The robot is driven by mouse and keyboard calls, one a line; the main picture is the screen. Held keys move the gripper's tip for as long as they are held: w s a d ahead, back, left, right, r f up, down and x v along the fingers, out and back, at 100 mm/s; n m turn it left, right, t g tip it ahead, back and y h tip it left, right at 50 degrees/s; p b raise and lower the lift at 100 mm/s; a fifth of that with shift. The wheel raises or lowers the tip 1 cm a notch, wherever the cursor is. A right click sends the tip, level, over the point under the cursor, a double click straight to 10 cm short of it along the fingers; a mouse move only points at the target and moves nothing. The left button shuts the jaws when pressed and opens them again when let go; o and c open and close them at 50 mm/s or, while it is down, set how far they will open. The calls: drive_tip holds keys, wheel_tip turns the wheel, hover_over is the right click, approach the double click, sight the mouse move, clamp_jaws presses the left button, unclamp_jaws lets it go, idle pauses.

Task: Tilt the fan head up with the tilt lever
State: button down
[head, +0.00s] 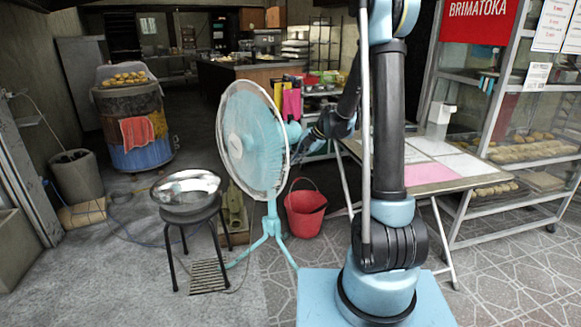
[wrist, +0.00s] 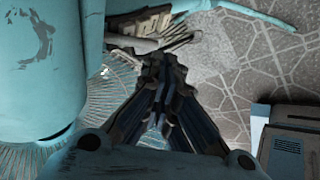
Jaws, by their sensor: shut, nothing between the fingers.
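The pale blue standing fan (head: 252,138) stands in the middle of the head view, its round wire grille facing left and looking roughly upright. My gripper (head: 299,148) is behind the fan head, close to the motor housing (head: 293,131). In the wrist view my gripper (wrist: 162,80) is shut and empty, its dark fingers together. The worn blue fan housing (wrist: 45,65) fills the left side, with part of the grille (wrist: 88,100) below it. I cannot make out the tilt lever for certain; the fingers may hide it. I cannot tell whether the gripper touches the fan.
A metal bowl (head: 187,190) sits on a black stool left of the fan. A red bucket (head: 305,211) stands behind the fan's base. A table (head: 432,172) and a glass bread case (head: 510,150) are at right. A barrel oven (head: 132,123) stands at back left.

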drive_tip(key=v, duration=0.8)
drive_tip(key=s+d+r+m+h, duration=0.25)
drive_tip(key=s+d+m, duration=0.25)
drive_tip(key=s+m, duration=0.5)
drive_tip(key=s+d+f+m+h, duration=0.1)
drive_tip(key=s+d+m, duration=0.3)
drive_tip(key=s, duration=0.5)
drive_tip(key=s+d+f+m+h, duration=0.2)
drive_tip(key=s+d+f+m, duration=0.1)
drive_tip(key=s+m, duration=0.5)
drive_tip(key=s+d+f+m+h, duration=0.1)
drive_tip(key=s+d+m, duration=0.4)
drive_tip(key=s, duration=0.6)
drive_tip(key=shift+s+d+f+m+h, duration=0.25)
drive_tip(key=shift+d+f+m+h, duration=0.1)
drive_tip(key=shift+f+m, duration=0.5)
drive_tip(key=shift+w+f, duration=0.15)
drive_tip(key=shift+w, duration=0.25)
